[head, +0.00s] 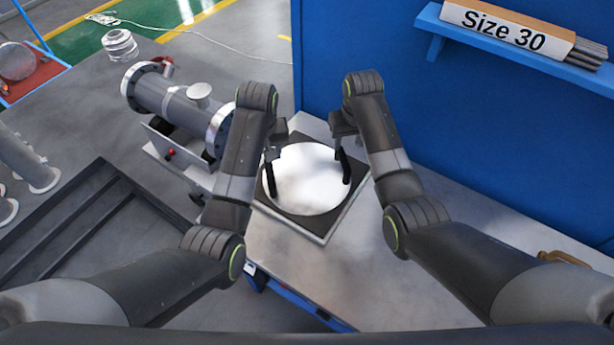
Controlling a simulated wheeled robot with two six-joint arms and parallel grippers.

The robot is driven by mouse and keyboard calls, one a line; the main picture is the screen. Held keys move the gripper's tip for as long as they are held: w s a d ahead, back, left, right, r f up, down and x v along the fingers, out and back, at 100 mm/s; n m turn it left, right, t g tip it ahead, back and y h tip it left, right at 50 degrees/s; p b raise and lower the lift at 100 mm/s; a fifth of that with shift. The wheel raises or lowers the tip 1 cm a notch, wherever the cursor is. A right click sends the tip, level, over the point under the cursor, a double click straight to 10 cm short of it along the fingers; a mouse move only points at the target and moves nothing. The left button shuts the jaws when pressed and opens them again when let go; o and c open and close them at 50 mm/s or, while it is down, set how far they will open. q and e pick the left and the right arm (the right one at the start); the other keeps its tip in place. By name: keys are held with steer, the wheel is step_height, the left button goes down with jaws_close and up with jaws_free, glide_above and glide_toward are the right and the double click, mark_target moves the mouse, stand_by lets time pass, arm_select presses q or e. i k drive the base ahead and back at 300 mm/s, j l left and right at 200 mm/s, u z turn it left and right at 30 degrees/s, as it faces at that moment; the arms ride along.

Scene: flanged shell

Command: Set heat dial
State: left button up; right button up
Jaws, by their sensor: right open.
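No heat dial can be made out in the head view. A round, shiny pale disc (306,180) lies on a dark square plate (302,222) on the workbench between my arms. My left gripper (271,172) points down at the left edge of the disc; its jaw opening cannot be made out. My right gripper (344,165) is open and points down at the right edge of the disc. Whether either touches the disc cannot be told. A grey flanged shell (178,102) lies on its side on a stand to the left, with a small red knob (171,152) on the stand's front.
A blue wall panel (480,120) rises behind and right, with a shelf holding a box marked "Size 30" (495,28). A dark frame (90,235) lies at left. The bench in front of the square plate is clear.

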mark_target(320, 313)
steer(key=k, duration=1.5)
